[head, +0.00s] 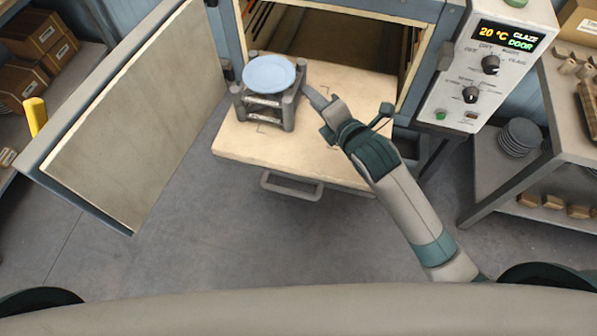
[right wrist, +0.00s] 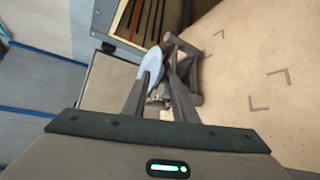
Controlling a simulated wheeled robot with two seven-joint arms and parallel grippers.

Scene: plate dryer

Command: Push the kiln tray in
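The kiln tray (head: 330,150), a pale board with a metal handle (head: 291,187) at its front, is slid out of the kiln opening (head: 335,40). A grey rack (head: 286,117) with a light blue plate (head: 269,74) on top stands at its back left. My right gripper (head: 314,96) is over the tray, at the right side of the rack. In the right wrist view its fingers (right wrist: 163,75) are close together in front of the rack (right wrist: 195,68) and plate (right wrist: 150,64); whether they grip a post is unclear. My left gripper is out of view.
The kiln door (head: 120,115) hangs open at the left. The control panel (head: 485,70) at the right reads 20 °C, GLAZE, DOOR. Shelves with boxes (head: 35,35) and stacked plates (head: 520,137) flank the kiln. The floor (head: 240,235) before the tray is clear.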

